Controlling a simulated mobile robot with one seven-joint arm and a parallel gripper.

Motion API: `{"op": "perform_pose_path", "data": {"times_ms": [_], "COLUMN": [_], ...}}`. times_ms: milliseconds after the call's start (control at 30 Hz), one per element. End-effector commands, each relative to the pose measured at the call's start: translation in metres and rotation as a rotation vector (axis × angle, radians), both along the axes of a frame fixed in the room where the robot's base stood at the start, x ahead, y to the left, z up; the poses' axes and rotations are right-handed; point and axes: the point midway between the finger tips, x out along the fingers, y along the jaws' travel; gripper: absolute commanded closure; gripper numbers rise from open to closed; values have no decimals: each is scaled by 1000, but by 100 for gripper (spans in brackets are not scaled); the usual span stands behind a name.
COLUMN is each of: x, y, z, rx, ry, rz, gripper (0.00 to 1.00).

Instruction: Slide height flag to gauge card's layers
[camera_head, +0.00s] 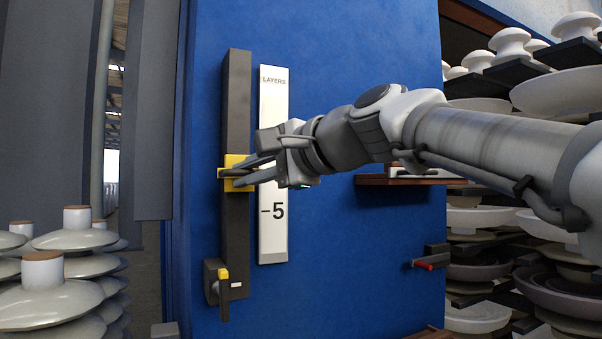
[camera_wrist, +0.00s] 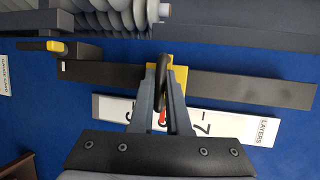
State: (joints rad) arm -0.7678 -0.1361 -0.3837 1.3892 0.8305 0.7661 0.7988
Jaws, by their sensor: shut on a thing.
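The yellow height flag (camera_head: 236,160) sits on a dark upright rail (camera_head: 237,100) on a blue panel, a little above mid-rail. My gripper (camera_head: 232,176) reaches in from the right and is shut on the flag's dark loop handle (camera_wrist: 161,66). The flag's yellow body (camera_wrist: 180,78) shows beside my fingers in the wrist view. A red tip (camera_wrist: 162,116) shows between the fingers.
A small yellow lever (camera_head: 224,290) on a dark block is at the rail's foot. A brown shelf (camera_head: 400,180) and a red-handled latch (camera_head: 428,264) are to the right.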

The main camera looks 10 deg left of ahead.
Motion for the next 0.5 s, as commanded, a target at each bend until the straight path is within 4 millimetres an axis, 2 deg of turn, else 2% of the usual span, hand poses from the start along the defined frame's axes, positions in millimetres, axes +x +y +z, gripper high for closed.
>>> {"op": "perform_pose_path", "data": {"times_ms": [167, 500], "x": [1, 1], "y": [-1, -1], "z": [-15, -63], "rx": [0, 0], "ry": [1, 1], "rz": [-2, -2], "gripper": [100, 100]}}
